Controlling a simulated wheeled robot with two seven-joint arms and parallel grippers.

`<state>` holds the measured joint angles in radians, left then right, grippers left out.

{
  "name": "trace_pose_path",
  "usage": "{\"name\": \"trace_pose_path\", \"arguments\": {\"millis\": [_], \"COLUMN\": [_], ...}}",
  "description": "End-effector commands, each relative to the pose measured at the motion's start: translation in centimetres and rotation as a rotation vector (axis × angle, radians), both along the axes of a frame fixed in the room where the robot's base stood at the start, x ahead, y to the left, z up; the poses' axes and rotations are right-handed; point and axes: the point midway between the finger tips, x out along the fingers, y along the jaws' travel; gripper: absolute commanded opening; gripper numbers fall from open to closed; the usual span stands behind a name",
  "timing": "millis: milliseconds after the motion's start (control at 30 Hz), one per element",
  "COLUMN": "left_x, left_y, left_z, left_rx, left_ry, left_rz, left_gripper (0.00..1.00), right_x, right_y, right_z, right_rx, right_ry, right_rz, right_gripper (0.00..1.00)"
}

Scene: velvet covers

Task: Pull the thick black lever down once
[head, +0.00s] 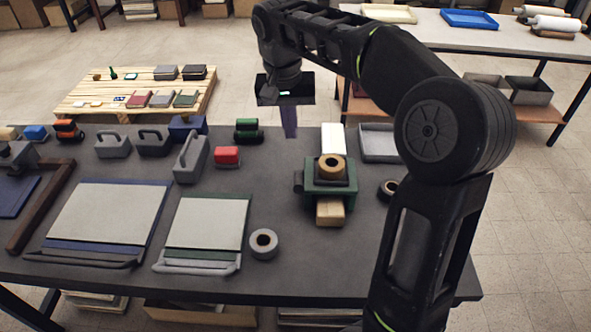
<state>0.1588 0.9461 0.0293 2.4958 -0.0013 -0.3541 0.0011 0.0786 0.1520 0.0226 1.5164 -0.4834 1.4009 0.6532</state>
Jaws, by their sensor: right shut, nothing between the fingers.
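My right gripper (290,133) hangs from the black arm that comes in from the right. Its narrow fingers are shut, point down and hold nothing, above the far part of the dark table. A green machine (318,198) with a tan roll (331,167) on top stands to the right of and nearer than the gripper. A small dark part (298,181) sticks out at its left side. I cannot tell whether this is the black lever. A thick dark brown bar (40,205) lies slanted at the table's left end. My left gripper is not in view.
Two grey boards (110,215) and (208,222) lie in front, with a grey tape roll (263,244) beside them. A grey handled block (191,158) and a red block (227,156) stand left of my gripper. A grey tray (379,143) sits at the right.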

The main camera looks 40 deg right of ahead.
Motion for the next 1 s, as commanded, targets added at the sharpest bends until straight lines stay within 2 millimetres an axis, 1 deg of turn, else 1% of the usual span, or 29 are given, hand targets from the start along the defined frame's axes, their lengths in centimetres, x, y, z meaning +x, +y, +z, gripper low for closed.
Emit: {"name": "trace_pose_path", "arguments": {"millis": [167, 267, 633, 700, 833, 1000], "left_x": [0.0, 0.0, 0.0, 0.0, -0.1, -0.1], "left_y": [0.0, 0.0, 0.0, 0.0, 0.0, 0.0], "left_z": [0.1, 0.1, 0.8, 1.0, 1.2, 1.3], "left_rx": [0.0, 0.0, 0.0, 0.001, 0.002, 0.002], "left_ry": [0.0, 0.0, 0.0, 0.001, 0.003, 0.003], "left_rz": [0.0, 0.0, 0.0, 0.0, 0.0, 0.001], "left_gripper": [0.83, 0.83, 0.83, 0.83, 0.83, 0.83], "right_x": [0.0, 0.1, 0.5, -0.2, -0.8, -1.1], "right_y": [-0.2, -0.4, -1.3, -1.2, -1.1, -1.0], "right_z": [-1.4, -2.9, -10.0, -11.0, -12.5, -13.3], "right_rx": [0.0, 0.0, 0.001, 0.001, 0.0, 0.001], "right_ry": [0.003, 0.005, 0.004, 0.004, 0.002, -0.001], "right_rz": [-0.001, -0.002, -0.001, -0.001, 0.001, 0.0], "right_gripper": [0.0, 0.0, 0.0, 0.0, 0.0, 0.0]}}
